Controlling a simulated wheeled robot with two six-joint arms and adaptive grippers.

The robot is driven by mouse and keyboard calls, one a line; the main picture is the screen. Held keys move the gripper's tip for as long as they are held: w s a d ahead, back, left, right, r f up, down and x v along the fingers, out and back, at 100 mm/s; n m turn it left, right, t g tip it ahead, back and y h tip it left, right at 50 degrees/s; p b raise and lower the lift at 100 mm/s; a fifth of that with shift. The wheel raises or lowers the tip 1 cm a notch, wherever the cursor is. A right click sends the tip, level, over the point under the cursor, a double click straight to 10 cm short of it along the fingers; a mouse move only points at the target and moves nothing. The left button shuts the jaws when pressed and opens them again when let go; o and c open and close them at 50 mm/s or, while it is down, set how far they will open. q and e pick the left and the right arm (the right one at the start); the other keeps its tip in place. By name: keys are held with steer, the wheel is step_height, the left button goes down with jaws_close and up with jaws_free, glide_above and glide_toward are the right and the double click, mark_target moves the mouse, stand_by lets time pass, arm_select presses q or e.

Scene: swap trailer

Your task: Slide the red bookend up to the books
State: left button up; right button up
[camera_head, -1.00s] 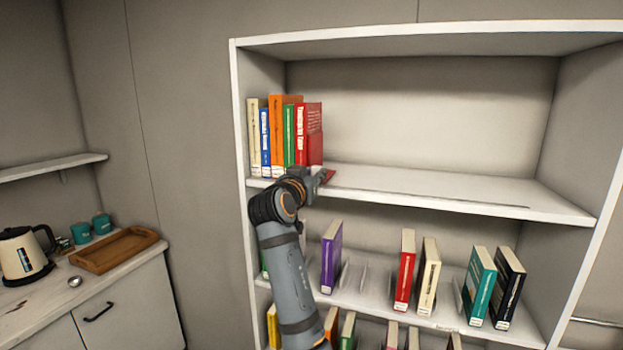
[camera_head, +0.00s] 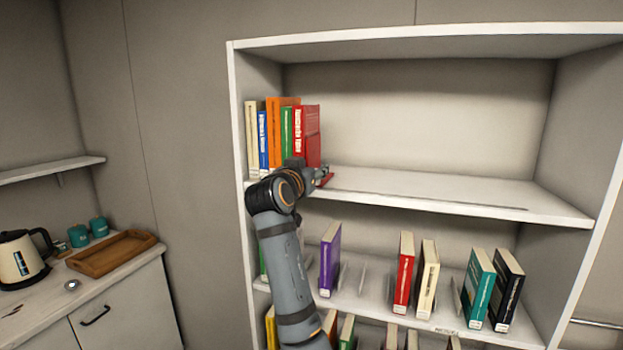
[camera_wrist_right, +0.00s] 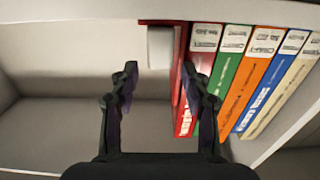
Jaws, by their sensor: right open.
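The red bookend shows as a thin red upright (camera_wrist_right: 177,75) beside the books in the wrist view, with a red strip along the shelf edge. In the head view a small red part of it (camera_head: 327,180) shows at the gripper. The row of books (camera_head: 275,135) stands at the left end of the upper shelf, the red book nearest the bookend. Any gap between them is too small to tell. My right gripper (camera_head: 322,174) is at the shelf's front edge; its open fingers (camera_wrist_right: 157,80) show in the wrist view, one overlapping the bookend and red book. My left gripper is out of view.
The upper shelf (camera_head: 430,190) is clear to the right of the gripper. The lower shelf holds a purple book (camera_head: 330,260) and several others. A counter at left carries a kettle (camera_head: 20,258), a wooden tray (camera_head: 112,252) and teal mugs.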

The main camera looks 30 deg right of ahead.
mark_target(311, 138)
step_height(311, 138, up, 8)
steer(key=shift+f, duration=0.25)
stand_by(0.4)
